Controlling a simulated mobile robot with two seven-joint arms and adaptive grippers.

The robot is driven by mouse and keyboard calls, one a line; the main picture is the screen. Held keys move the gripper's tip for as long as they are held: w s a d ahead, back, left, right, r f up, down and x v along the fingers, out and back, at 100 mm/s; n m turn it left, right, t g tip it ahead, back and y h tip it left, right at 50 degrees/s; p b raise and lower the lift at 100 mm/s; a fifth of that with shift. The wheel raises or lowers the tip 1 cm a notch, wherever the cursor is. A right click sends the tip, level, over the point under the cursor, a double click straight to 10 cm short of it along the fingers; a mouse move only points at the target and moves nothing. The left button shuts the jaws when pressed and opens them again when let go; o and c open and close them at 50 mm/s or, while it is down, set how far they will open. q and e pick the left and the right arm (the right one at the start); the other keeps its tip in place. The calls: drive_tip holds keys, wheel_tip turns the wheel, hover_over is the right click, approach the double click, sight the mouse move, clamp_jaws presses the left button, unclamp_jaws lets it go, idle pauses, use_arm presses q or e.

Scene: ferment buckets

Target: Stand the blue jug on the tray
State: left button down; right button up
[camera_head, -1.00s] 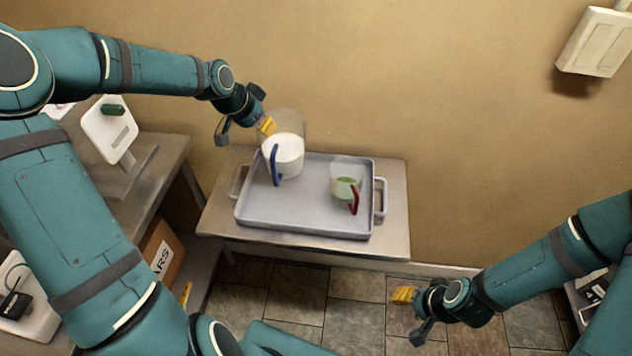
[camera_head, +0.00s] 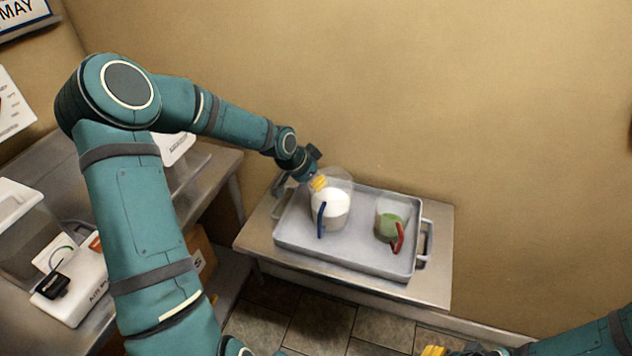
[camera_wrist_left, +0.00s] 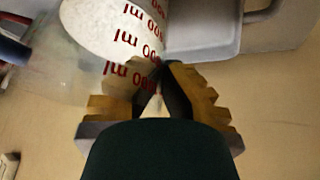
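The blue jug (camera_head: 328,209) is a clear jug with a blue handle and white contents. It looks upright over the back left part of the grey tray (camera_head: 340,262); whether its base touches the tray I cannot tell. My left gripper (camera_head: 319,184) is at its rim. In the left wrist view its fingers (camera_wrist_left: 158,78) close together on the clear wall, one seen through it, beside the jug's red volume marks (camera_wrist_left: 140,40). A jug with a red handle and green contents (camera_head: 390,223) stands on the tray's right side. My right gripper (camera_head: 434,351) barely shows at the bottom edge.
The tray lies on a small metal table (camera_head: 437,285) against the wall. A counter (camera_head: 205,190) with white equipment (camera_head: 75,285) stands on the left. The middle and front of the tray are clear.

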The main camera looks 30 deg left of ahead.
use_arm(q)
drive_tip(key=c, duration=1.1)
unclamp_jaws()
drive_tip(key=shift+c, duration=0.2)
drive_tip(key=p+v, duration=0.3)
drive_tip(key=v, duration=0.9)
drive_tip(key=shift+p, duration=0.35)
drive_tip(key=shift+s+a, duration=0.1)
